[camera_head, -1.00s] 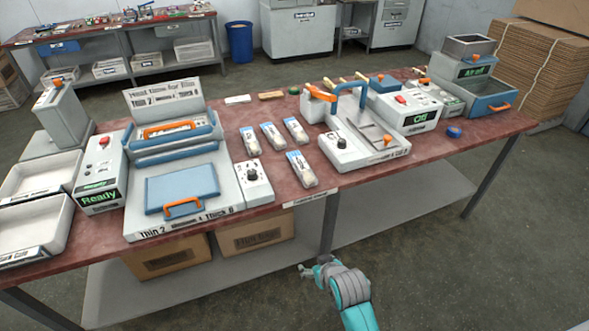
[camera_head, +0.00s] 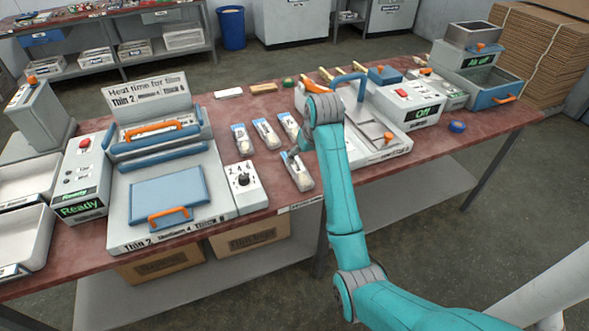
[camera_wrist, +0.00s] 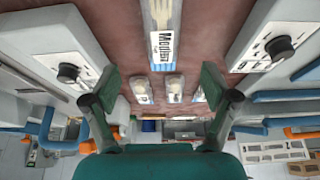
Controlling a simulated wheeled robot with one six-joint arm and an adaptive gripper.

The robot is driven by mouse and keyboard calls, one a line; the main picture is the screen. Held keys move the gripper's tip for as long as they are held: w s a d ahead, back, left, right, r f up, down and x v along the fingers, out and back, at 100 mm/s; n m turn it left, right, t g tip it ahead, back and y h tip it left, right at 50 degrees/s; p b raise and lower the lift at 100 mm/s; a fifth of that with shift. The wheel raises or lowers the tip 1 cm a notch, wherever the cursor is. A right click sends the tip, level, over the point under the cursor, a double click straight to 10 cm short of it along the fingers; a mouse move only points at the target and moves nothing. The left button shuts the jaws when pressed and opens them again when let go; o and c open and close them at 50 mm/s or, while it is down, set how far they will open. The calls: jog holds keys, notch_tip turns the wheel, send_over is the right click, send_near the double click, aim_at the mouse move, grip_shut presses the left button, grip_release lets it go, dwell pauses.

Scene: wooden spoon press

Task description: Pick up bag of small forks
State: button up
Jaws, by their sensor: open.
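Several clear bags with blue-and-white labels and pale wooden cutlery lie on the red-brown table. In the head view, one bag (camera_head: 299,173) lies nearest the front edge, and three lie in a row behind it: left (camera_head: 241,139), middle (camera_head: 266,133) and right (camera_head: 289,125). I cannot tell which holds small forks.
A press with a dial box (camera_head: 244,185) stands left of the bags. A grey machine with a blue handle (camera_head: 378,132) stands close on the right, partly behind my arm. A green tape roll (camera_head: 288,82) lies behind the bags. The lane between the machines is narrow.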

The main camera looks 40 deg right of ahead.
aim_at(299, 169)
jog(key=x, duration=0.5)
jog(key=shift+w+f, duration=0.1)
jog(key=shift+x, duration=2.7)
jog(key=shift+a, duration=0.15)
jog(key=c, duration=1.1)
